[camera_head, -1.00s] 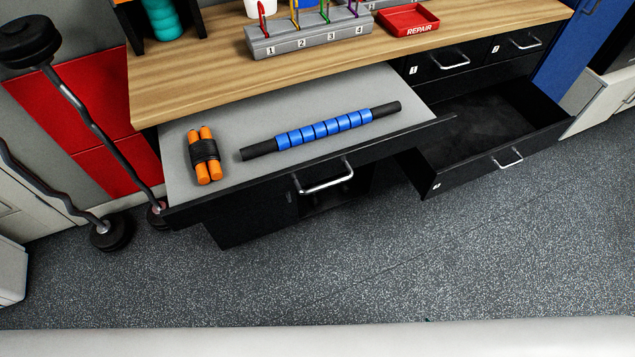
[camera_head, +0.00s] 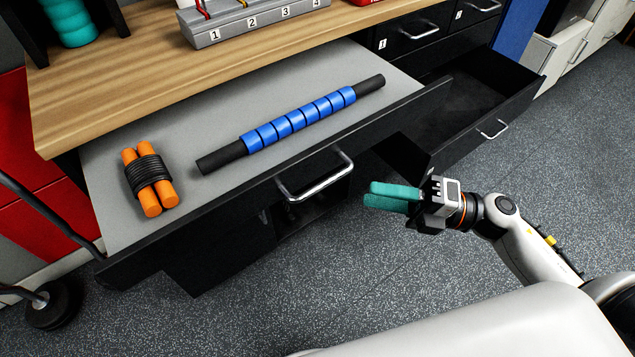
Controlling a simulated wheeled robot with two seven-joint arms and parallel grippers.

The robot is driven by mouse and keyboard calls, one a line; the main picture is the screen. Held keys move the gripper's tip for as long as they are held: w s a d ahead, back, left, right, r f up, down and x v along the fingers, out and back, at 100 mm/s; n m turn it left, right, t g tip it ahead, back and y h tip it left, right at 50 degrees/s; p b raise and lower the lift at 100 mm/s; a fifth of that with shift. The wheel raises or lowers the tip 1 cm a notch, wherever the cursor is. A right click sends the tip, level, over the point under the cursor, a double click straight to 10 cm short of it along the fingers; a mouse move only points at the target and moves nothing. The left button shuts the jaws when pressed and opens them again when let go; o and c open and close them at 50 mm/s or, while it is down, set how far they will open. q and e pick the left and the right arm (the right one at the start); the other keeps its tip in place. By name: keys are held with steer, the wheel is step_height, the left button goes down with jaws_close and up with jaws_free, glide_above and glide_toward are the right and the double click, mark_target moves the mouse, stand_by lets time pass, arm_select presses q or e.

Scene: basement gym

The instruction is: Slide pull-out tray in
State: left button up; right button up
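The pull-out tray (camera_head: 225,112) is a grey surface with a black front edge, extended from under the wooden worktop. A silver handle (camera_head: 318,182) sits on its black front. A blue massage roller stick (camera_head: 297,121) and an orange-handled jump rope (camera_head: 150,181) lie on the tray. My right gripper (camera_head: 370,196), with teal fingers, is in front of the tray, right of the handle and apart from it. Its fingers point left toward the handle and lie close together, with no thing seen between them; any gap is hard to judge. My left gripper is not in view.
A lower black drawer (camera_head: 447,148) stands open at the right, behind my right gripper. The wooden worktop (camera_head: 130,95) above carries a numbered grey rack (camera_head: 250,22). A barbell weight (camera_head: 50,303) stands at the lower left. The floor (camera_head: 270,290) in front is clear.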

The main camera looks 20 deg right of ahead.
mark_target(322, 182)
steer(key=p+x, duration=0.1)
steer(key=x, duration=0.9)
steer(key=shift+w+a+r, duration=0.1)
steer(key=shift+w+a, duration=0.05)
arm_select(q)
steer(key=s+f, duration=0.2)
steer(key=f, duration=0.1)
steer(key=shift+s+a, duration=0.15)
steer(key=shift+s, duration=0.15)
arm_select(e)
jaws_close()
